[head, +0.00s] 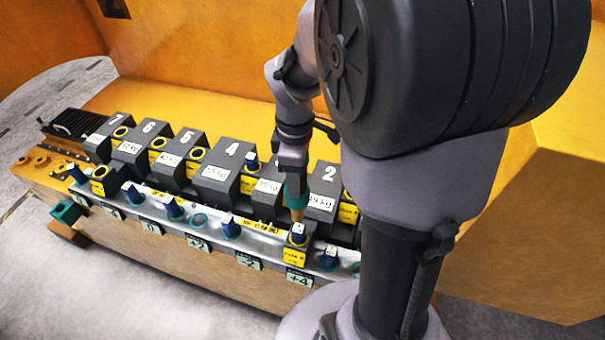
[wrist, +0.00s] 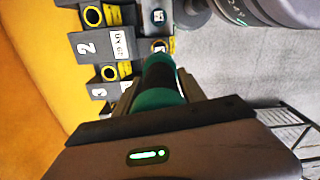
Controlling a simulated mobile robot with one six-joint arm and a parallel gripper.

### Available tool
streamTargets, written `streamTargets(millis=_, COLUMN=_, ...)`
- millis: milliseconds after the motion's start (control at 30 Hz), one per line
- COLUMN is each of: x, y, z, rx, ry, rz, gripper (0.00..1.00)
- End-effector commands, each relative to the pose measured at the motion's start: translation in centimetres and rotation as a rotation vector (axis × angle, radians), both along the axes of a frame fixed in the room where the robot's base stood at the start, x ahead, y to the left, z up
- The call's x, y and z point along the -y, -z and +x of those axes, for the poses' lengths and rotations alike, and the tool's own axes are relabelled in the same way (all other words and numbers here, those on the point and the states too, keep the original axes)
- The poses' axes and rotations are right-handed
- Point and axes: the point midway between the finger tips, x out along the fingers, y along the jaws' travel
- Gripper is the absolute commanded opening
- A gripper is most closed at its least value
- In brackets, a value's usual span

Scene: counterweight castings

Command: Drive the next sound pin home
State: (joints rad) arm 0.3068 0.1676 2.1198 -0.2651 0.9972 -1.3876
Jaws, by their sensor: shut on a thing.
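My gripper (head: 294,178) is shut on a teal tool (head: 296,190) with a tan lower end, held upright. In the wrist view the tool (wrist: 158,85) shows a teal body with a dark band. Its tan end is just above or touching a blue pin (head: 299,232); I cannot tell which. That pin stands upright in a yellow-collared block (head: 294,256) at the front of the row. More blue pins stand along the silver rail, such as one (head: 230,228) left of it and one (head: 329,260) right of it.
Numbered dark castings, including 4 (head: 223,172) and 2 (head: 322,190), stand in a row behind the rail. Several yellow-ringed holes are empty. The silver rail (head: 262,240) carries labels below it. A teal bracket (head: 66,212) is at the left end. Grey floor lies in front.

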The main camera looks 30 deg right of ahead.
Motion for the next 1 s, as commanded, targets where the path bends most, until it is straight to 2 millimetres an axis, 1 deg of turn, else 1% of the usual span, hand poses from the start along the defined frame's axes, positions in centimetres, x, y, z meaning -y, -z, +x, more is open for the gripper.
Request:
streamTargets(millis=67, x=-0.1, y=-0.3, z=0.1, rx=0.001, ry=-0.005, rz=0.0, gripper=0.0)
streamTargets(millis=467, x=-0.1, y=-0.2, z=0.1, rx=0.0, ry=-0.006, rz=0.0, gripper=0.0)
streamTargets(millis=567, x=-0.1, y=1.1, z=0.1, rx=0.0, ry=-0.006, rz=0.0, gripper=0.0)
streamTargets(millis=800, x=-0.1, y=5.2, z=0.1, rx=0.0, ry=-0.005, rz=0.0, gripper=0.0)
streamTargets(millis=900, x=-0.1, y=5.6, z=0.1, rx=0.002, ry=-0.006, rz=-0.001, gripper=0.0)
streamTargets(millis=1000, x=-0.1, y=5.4, z=0.1, rx=0.002, ry=-0.006, rz=-0.001, gripper=0.0)
